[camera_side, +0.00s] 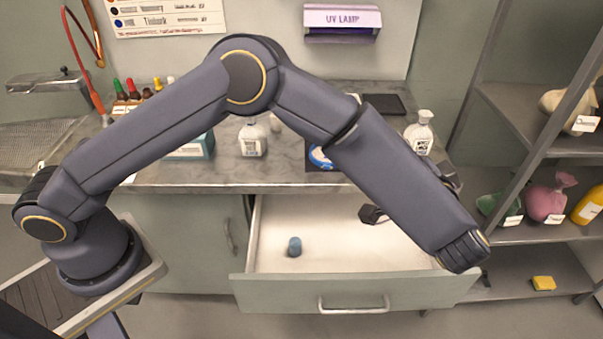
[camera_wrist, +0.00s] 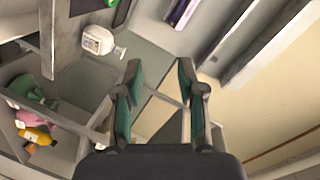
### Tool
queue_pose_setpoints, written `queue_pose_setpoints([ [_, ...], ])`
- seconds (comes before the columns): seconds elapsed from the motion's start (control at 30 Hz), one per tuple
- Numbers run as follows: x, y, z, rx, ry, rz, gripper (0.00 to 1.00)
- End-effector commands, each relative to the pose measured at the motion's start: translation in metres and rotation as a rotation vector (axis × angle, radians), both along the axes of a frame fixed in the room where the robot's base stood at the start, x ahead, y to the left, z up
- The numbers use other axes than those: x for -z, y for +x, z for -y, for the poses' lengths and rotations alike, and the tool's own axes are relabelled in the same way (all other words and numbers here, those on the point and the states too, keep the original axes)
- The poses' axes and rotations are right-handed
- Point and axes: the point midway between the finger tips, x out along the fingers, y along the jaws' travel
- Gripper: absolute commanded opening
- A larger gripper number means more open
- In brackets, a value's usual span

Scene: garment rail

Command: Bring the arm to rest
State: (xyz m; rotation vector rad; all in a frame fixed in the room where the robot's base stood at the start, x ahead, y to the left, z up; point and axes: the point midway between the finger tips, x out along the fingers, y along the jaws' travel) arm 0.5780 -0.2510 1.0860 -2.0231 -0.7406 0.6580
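My gripper (camera_wrist: 159,70) is open in the wrist view. Its two teal-padded fingers stand apart with nothing between them. In the side view my gripper (camera_side: 373,214) is mostly hidden behind my forearm; a dark fingertip shows over the open drawer. My arm arches up from its base at the left, over the counter, and down to the right. The open drawer (camera_side: 340,292) lies below the counter, with a small blue cylinder (camera_side: 295,246) standing in its left part. No contact between my gripper and the drawer can be made out.
The counter (camera_side: 200,178) holds a white pump bottle (camera_side: 252,138), another bottle (camera_side: 420,132), a teal box (camera_side: 190,148) and a dark flat pad (camera_side: 383,104). Shelves (camera_side: 540,262) with bags and a yellow bottle (camera_side: 588,205) stand at the right. A UV lamp (camera_side: 342,23) hangs above.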

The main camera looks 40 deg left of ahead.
Motion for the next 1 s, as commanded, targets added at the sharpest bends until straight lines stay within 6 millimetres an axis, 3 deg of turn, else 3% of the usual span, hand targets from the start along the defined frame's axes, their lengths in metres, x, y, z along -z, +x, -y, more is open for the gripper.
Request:
queue_pose_setpoints([
  [0.03,-0.037,0.005,-0.033,-0.058,-0.029,0.004,0.39],
  [0.2,-0.122,-0.013,-0.141,-0.232,-0.130,-0.052,0.39],
  [0.33,-0.162,-0.056,-0.218,-0.348,-0.242,-0.114,0.39],
  [0.5,-0.178,-0.138,-0.293,-0.446,-0.451,-0.199,0.39],
  [0.6,-0.170,-0.189,-0.316,-0.456,-0.605,-0.237,0.39],
  [0.73,-0.147,-0.241,-0.320,-0.402,-0.812,-0.269,0.39],
  [0.9,-0.108,-0.277,-0.293,-0.227,-1.048,-0.298,0.39],
  [1.0,-0.085,-0.279,-0.269,-0.104,-1.131,-0.352,0.39],
])
